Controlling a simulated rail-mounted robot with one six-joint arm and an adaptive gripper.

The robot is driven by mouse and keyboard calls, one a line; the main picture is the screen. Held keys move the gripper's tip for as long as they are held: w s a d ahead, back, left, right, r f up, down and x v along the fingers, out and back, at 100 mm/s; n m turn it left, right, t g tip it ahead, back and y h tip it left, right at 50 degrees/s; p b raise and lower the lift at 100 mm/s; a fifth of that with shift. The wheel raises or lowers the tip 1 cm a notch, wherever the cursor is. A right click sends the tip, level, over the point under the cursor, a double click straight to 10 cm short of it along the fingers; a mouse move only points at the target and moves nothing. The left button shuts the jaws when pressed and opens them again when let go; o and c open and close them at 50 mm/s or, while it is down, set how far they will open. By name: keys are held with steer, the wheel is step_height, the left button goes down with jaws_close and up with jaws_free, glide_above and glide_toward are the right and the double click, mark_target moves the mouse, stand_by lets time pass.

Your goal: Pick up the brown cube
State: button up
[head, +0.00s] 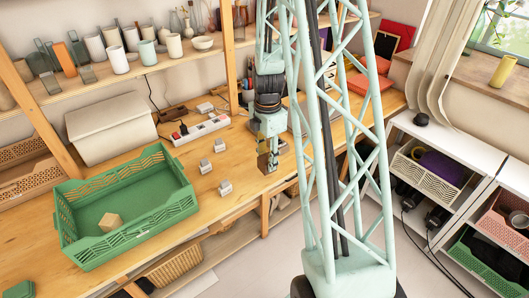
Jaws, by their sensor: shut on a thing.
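My gripper (268,162) hangs from the arm over the wooden bench's front edge, right of the small grey blocks. It is shut on a small brown cube (264,163), which shows between the fingers and is partly hidden by them. A lighter tan cube (110,222) lies in the green crate (160,237) at the left of the bench, well away from my gripper.
Several small grey blocks (224,187) stand on the bench (210,160) between crate and gripper. A power strip (201,129) lies behind them. Cups (174,45) and vases line the upper shelf. White shelves with baskets (428,170) stand at right.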

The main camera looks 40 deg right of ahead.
steer(key=s+a, duration=0.4)
steer(key=s, duration=0.2)
steer(key=shift+s+r, duration=0.35)
steer(key=shift+s, duration=0.05)
stand_by(0.3)
steer(key=shift+a+r+p, duration=0.1)
steer(key=shift+r+p, duration=0.05)
steer(key=shift+p, duration=0.15)
